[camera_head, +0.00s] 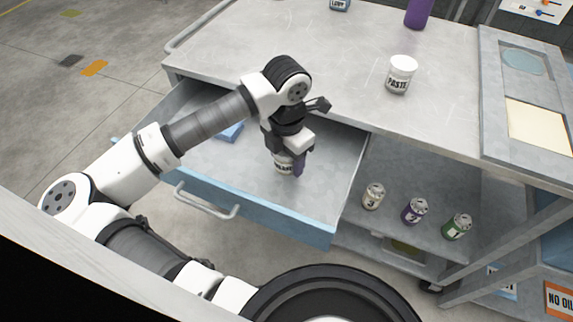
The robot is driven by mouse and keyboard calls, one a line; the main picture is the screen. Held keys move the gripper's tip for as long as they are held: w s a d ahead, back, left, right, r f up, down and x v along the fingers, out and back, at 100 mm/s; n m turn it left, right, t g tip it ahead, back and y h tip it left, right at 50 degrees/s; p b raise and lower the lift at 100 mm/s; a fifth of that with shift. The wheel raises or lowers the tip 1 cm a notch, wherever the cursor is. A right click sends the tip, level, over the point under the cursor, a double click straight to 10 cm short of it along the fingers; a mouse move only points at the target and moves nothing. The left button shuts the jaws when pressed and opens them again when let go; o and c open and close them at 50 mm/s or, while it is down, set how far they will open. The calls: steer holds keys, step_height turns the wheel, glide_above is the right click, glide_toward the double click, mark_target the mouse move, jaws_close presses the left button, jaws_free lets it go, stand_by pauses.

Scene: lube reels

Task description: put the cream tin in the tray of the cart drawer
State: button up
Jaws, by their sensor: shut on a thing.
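My gripper (287,155) points down inside the open cart drawer (335,176). It is shut on a pale container (284,167) with dark lettering, partly hidden by the fingers. A purple piece shows at the container's right side; I cannot tell whether it is a finger or another thing. I cannot tell whether the container touches the drawer floor. A cream tin (373,197) marked 3 stands upright on the lower shelf, right of the drawer. No separate tray is clearly seen in the drawer.
A blue object (230,132) lies in the drawer, left of my gripper. A purple tin (414,211) and a green tin (457,227) stand on the shelf. A white PASTE jar (401,74) stands on the cart top (330,55). The drawer handle (205,203) faces me.

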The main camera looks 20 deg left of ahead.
steer(key=shift+f, duration=2.15)
steer(key=shift+f, duration=0.2)
steer(key=o, duration=1.1)
steer(key=shift+r, duration=0.15)
steer(key=shift+r+p, duration=0.15)
steer(key=shift+p, duration=0.2)
step_height(320, 180, up, 12)
steer(key=shift+f+b, duration=0.1)
steer(key=shift+b, duration=0.7)
